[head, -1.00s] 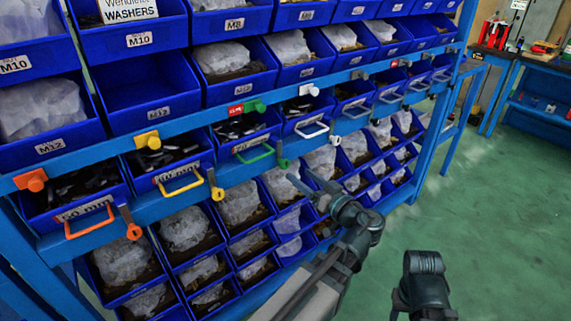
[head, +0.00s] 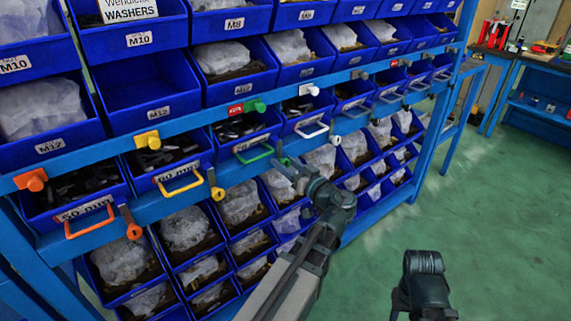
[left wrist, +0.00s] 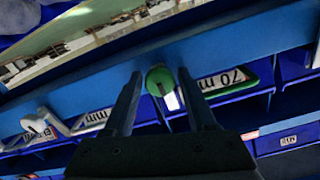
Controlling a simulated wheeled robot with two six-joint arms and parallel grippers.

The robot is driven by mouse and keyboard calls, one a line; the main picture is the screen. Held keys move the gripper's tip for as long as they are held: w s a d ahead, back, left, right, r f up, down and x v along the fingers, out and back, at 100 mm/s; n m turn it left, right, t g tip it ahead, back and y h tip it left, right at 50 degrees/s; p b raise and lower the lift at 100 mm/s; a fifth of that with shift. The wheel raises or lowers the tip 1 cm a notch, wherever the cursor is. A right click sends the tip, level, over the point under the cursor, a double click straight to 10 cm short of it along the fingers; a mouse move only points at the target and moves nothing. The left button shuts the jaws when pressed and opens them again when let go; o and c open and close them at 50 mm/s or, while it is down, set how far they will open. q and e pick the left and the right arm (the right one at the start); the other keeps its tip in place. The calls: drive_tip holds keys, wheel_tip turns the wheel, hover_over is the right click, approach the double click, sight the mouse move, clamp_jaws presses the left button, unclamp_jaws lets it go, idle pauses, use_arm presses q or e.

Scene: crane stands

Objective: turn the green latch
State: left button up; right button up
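The green latch (head: 280,149) is on the blue rack beam, just right of the green drawer handle (head: 253,153). Its lower part is partly hidden by my left gripper (head: 287,172). In the left wrist view, a round green latch end (left wrist: 158,80) shows between the two fingertips of my left gripper (left wrist: 159,77). The fingers are open, with a gap on each side of the green part, and hold nothing. My right arm shows at the lower right of the head view, but its gripper is out of view.
Orange (head: 133,229) and yellow (head: 217,188) latches hang to the left along the same beam. A white handle (head: 312,131) and white latch (head: 335,139) are to the right. Blue bins fill the rack above and below. The green floor at right is open.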

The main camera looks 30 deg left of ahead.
use_arm(q)
clamp_jaws()
drive_tip(key=m, duration=0.8)
drive_tip(key=shift+f+m, duration=0.1)
drive_tip(key=shift+m, duration=0.3)
drive_tip(key=m, duration=0.8)
drive_tip(key=shift+f+m, duration=0.1)
drive_tip(key=shift+m, duration=0.5)
